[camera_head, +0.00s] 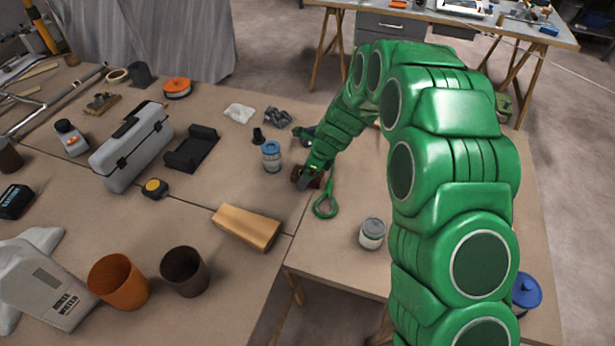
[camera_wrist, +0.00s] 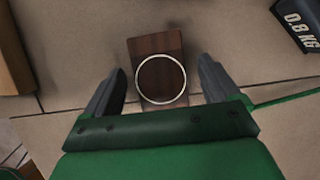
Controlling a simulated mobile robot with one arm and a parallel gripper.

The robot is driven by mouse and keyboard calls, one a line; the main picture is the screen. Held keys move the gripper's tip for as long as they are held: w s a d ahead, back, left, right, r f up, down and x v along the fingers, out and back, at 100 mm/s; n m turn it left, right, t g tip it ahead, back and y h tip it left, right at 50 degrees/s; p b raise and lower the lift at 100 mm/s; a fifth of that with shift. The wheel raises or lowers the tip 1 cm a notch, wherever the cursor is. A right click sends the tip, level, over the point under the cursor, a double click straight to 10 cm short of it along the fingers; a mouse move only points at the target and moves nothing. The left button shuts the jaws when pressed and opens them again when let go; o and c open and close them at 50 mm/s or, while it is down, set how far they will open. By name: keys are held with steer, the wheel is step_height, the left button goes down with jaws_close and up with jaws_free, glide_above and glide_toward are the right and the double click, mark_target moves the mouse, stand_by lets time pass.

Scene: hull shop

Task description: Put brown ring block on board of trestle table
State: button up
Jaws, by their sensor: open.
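The brown ring block (camera_wrist: 170,42) is a dark wooden block with a pale ring on its face; in the wrist view it sits on the tan worktop. My gripper (camera_wrist: 162,68) is open, with one finger on each side of the block's near part and gaps showing. In the head view my gripper (camera_head: 308,180) is low at the worktop and covers much of the block. A trestle table with a light board (camera_head: 512,27) and wooden legs stands at the back right, apart from the worktop.
Near my gripper are a green looped item (camera_head: 325,206), a blue-lidded jar (camera_head: 271,158), a tan wood block (camera_head: 247,226) and a grey-lidded can (camera_head: 372,234). A dark "0.8 KG" object (camera_wrist: 296,22) lies to the upper right. The trestle board holds several items, with bare patches between.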

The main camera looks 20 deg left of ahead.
steer(key=shift+f, duration=0.25)
stand_by(0.4)
steer(key=shift+c, duration=0.3)
steer(key=c, duration=1.1)
steer(key=shift+c, duration=0.2)
steer(key=shift+r, duration=0.15)
steer(key=shift+r, duration=0.25)
step_height(320, 180, up, 3)
steer(key=shift+s+d+r, duration=0.1)
steer(key=shift+r, duration=0.05)
steer(key=s+d+r, duration=0.7)
steer(key=s+r, duration=0.2)
steer(key=s, duration=0.2)
steer(key=shift+s+d+r, duration=0.15)
steer(key=shift+s+r, duration=0.1)
steer(key=shift+s, duration=0.1)
